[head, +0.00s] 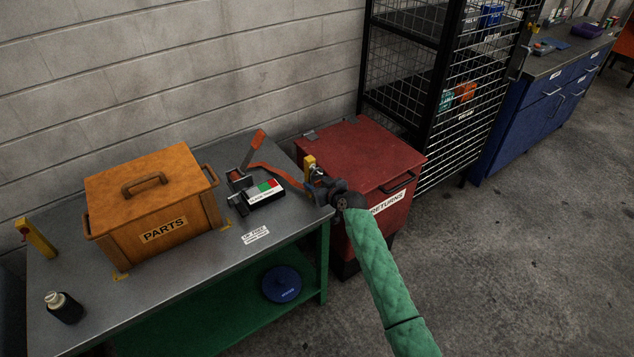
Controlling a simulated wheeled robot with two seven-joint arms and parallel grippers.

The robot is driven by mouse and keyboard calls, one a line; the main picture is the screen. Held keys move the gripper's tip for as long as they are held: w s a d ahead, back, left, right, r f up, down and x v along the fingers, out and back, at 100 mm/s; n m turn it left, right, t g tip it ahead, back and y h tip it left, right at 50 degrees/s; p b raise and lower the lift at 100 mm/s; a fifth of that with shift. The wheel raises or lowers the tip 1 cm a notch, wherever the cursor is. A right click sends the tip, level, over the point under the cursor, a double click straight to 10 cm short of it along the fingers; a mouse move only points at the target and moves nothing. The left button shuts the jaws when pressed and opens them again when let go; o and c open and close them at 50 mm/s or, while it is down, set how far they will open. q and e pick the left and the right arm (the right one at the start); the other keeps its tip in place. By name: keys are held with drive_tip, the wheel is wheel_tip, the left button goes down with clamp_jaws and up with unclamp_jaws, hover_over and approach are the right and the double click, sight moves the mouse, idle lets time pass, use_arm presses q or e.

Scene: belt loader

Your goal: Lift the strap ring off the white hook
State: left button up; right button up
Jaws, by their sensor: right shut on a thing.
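An orange strap (276,172) runs over the back right part of the grey bench, from a dark buckle (240,180) with a raised orange lever (257,139) to my right gripper (315,183). My right gripper is at the bench's right end, beside the red bin, and is shut on the strap's end. The ring itself is too small and too covered by the gripper to make out. I cannot make out the white hook. A yellow bracket (309,165) stands right behind the gripper. My left gripper is not in view.
An orange PARTS box (150,195) with a lidded top stands on the grey bench (200,258). A black and white box (263,192) with a green and red top lies near the strap. The red RETURNS bin (350,150) adjoins the bench.

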sight(318, 182)
drive_tip(key=shift+r, duration=0.35)
drive_tip(key=shift+s+d, duration=0.15)
drive_tip(key=shift+d, duration=0.05)
drive_tip(key=shift+s+d+r+p, duration=0.2)
drive_tip(key=shift+s+d+p, duration=0.1)
drive_tip(key=shift+s+p, duration=0.2)
drive_tip(key=shift+s+d, duration=0.1)
drive_tip(key=shift+s, duration=0.05)
drive_tip(key=shift+p+v, duration=0.6)
drive_tip(key=shift+v, duration=0.35)
drive_tip(key=shift+r, duration=0.15)
drive_tip(key=shift+s+d, duration=0.1)
drive_tip(key=shift+s+d+p, duration=0.3)
drive_tip(key=shift+s+d, duration=0.4)
drive_tip(key=shift+s, duration=0.25)
drive_tip(key=shift+s+d+p, duration=0.25)
drive_tip(key=shift+s+d, duration=0.4)
drive_tip(key=shift+s, duration=0.3)
